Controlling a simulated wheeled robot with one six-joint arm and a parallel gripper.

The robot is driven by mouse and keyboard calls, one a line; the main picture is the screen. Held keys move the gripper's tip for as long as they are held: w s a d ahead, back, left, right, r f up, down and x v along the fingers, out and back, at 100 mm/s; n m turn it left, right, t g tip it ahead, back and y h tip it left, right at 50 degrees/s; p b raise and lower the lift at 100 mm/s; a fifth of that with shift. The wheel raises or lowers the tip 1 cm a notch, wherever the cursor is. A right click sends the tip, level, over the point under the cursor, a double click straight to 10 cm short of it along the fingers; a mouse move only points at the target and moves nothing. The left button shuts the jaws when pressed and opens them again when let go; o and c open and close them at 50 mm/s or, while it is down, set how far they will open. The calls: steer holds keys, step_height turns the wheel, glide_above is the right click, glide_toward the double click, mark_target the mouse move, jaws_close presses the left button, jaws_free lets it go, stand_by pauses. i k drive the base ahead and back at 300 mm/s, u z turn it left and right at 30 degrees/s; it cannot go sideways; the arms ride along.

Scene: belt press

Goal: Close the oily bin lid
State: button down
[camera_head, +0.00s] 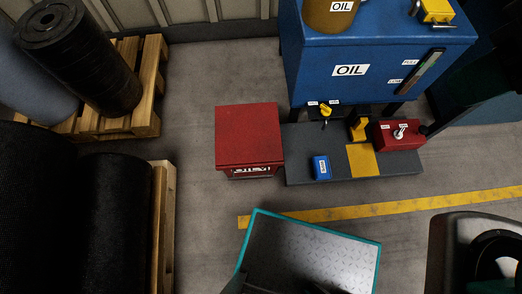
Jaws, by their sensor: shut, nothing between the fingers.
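The oily bin (250,143) is a red box standing on the floor left of the blue oil tank. Its red lid (248,130) lies flat over the top and looks shut. A white label on the front is partly hidden under the lid's front edge. My gripper cannot be made out in this view.
The blue oil tank (385,55) stands behind a dark grey base plate (300,150) with a small blue box (321,167), a yellow valve and a red switch box (398,135). Black rolls (85,60) on pallets stand left. Floor before the bin is clear to a teal-edged plate (310,250).

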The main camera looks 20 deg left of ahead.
mark_target(249, 135)
steer(key=u, duration=0.75)
